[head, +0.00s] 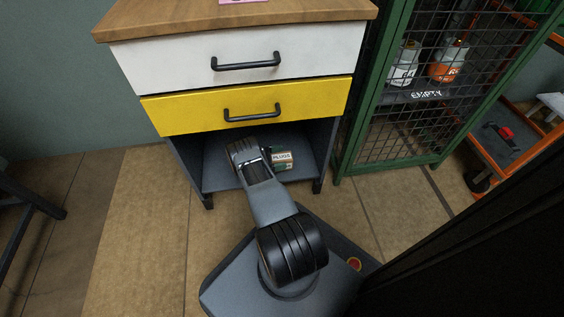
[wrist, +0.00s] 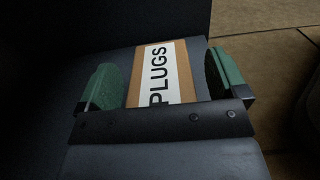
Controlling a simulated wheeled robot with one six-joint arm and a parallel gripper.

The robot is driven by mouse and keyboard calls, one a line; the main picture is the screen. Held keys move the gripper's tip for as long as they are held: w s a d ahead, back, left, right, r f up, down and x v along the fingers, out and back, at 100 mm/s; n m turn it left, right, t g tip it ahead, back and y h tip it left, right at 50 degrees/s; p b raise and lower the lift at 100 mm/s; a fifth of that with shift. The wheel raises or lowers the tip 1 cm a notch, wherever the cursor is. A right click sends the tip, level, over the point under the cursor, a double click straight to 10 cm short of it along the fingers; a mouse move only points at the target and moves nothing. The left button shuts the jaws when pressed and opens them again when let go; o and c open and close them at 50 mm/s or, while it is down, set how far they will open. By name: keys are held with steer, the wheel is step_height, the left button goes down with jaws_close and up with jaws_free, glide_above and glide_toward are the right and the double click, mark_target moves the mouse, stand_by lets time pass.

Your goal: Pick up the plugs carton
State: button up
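The plugs carton (head: 281,158) is a small brown box with a white label reading PLUGS. It sits on the floor of the open bay beneath the yellow drawer. The carton fills the middle of the wrist view (wrist: 157,75), its near end hidden behind my gripper's dark body. My gripper (wrist: 165,82) is open, with one green-padded finger on each side of the carton. In the head view my arm reaches into the bay and hides most of the gripper.
The yellow drawer (head: 248,105) and white drawer (head: 232,58) are shut above the bay. Dark side walls bound it. A green mesh cage (head: 413,137) with gas canisters stands at right, beside an orange cart (head: 511,153).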

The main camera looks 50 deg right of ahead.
steer(key=c, duration=1.2)
